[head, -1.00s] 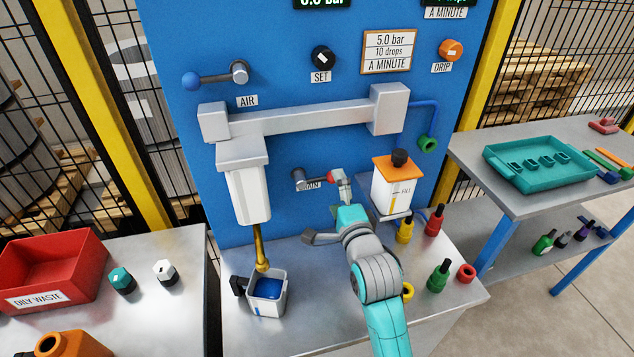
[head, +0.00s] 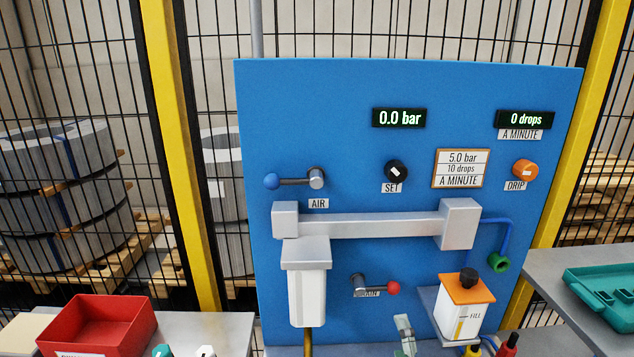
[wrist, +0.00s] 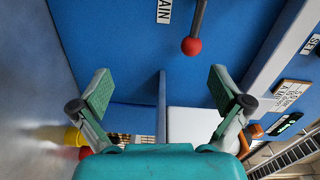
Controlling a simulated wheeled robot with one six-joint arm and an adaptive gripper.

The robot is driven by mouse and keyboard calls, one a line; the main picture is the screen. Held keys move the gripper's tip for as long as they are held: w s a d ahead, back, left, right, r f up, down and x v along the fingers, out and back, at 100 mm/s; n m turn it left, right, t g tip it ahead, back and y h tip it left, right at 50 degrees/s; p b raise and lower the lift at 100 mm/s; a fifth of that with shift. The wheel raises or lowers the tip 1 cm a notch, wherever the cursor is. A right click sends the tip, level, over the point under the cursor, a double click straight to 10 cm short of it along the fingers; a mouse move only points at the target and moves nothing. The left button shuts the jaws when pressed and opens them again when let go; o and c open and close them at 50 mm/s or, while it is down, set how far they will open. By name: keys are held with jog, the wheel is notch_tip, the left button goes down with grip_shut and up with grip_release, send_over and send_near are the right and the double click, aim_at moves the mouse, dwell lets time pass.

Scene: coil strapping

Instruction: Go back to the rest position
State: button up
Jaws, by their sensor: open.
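My gripper (wrist: 162,95) is open and empty in the wrist view, with its two green-padded fingers apart in front of the blue panel. In the head view only a small part of my gripper (head: 405,340) shows at the bottom edge, below the drain lever. The drain lever with its red knob (head: 393,288) points right in the head view; the red knob also shows in the wrist view (wrist: 191,46), apart from the fingers.
The blue panel (head: 330,100) carries the air lever (head: 295,181), the set knob (head: 396,171), the drip knob (head: 525,169) and displays of 0.0 bar and 0 drops. A white filter bowl (head: 307,290) and orange-topped oiler (head: 466,300) jut out. A red bin (head: 98,325) stands left, a teal tray (head: 605,290) right.

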jog(key=s+f+n+g, duration=0.1)
jog(key=s+f+n, duration=0.4)
jog(key=s, duration=0.6)
jog(key=s+f+n+g, duration=0.1)
jog(key=s+f+n, duration=0.2)
jog(key=s+f, duration=0.6)
jog(key=s+r+n, duration=0.2)
jog(key=s+n, duration=0.2)
jog(key=s, duration=0.8)
jog(key=s+r+n+g, duration=0.1)
jog(key=s+n, duration=0.3)
jog(key=s, duration=0.8)
jog(key=shift+s+r, duration=0.25)
jog(key=shift+r, duration=0.3)
